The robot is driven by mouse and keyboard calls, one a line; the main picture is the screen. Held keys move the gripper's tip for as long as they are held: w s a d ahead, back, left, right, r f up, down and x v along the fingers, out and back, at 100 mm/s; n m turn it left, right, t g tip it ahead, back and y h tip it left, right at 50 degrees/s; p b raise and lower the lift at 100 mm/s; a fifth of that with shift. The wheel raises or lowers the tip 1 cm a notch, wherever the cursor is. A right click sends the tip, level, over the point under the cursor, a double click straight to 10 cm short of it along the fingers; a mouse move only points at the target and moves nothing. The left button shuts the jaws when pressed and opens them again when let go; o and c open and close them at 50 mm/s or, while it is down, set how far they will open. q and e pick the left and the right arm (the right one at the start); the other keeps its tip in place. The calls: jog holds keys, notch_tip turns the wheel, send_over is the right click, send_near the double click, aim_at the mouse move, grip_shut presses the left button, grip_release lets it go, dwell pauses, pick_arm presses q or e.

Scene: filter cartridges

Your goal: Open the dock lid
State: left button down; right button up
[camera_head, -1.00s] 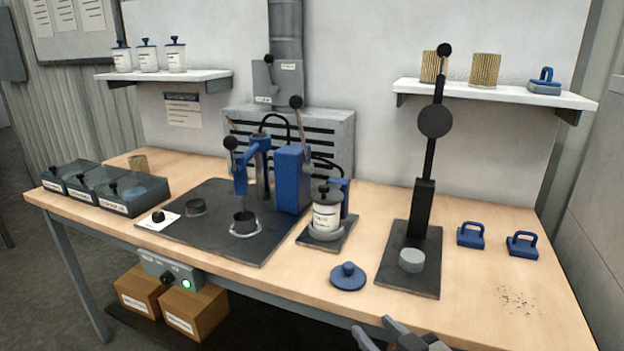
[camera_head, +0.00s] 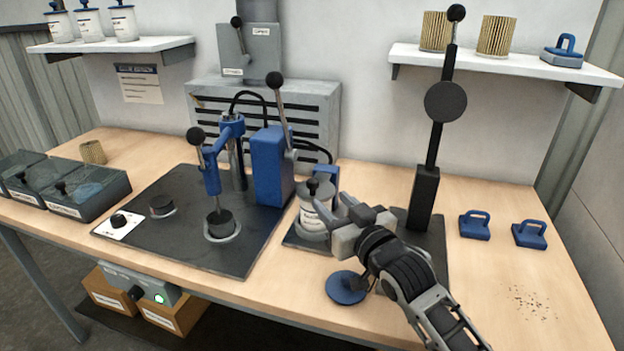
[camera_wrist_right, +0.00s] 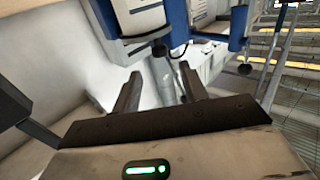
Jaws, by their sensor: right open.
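A white labelled canister (camera_head: 311,213) stands upright in a small dock on a dark base plate (camera_head: 298,238), with a blue post (camera_head: 328,176) behind it. A dark grey lid with a black knob (camera_head: 312,187) sits on top. I cannot tell whether this lid is the dock lid. My right gripper (camera_head: 331,204) is open beside the canister, on its right, and partly covers it. I cannot tell if they touch. In the right wrist view the two fingers (camera_wrist_right: 158,85) are apart with nothing clear between them. My left gripper is not in view.
A blue round cap (camera_head: 346,288) lies below my right wrist. A tall black lever press (camera_head: 425,195) stands just right of the gripper. A blue press (camera_head: 270,165) stands to the left. Two blue handled blocks (camera_head: 474,226) lie at the right. The front right tabletop is mostly clear.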

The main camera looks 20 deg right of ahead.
aim_at(315, 185)
jog(key=w, duration=0.3)
jog(key=w+a, duration=0.1)
jog(key=w, duration=0.5)
jog(key=shift+a, duration=0.4)
grip_shut()
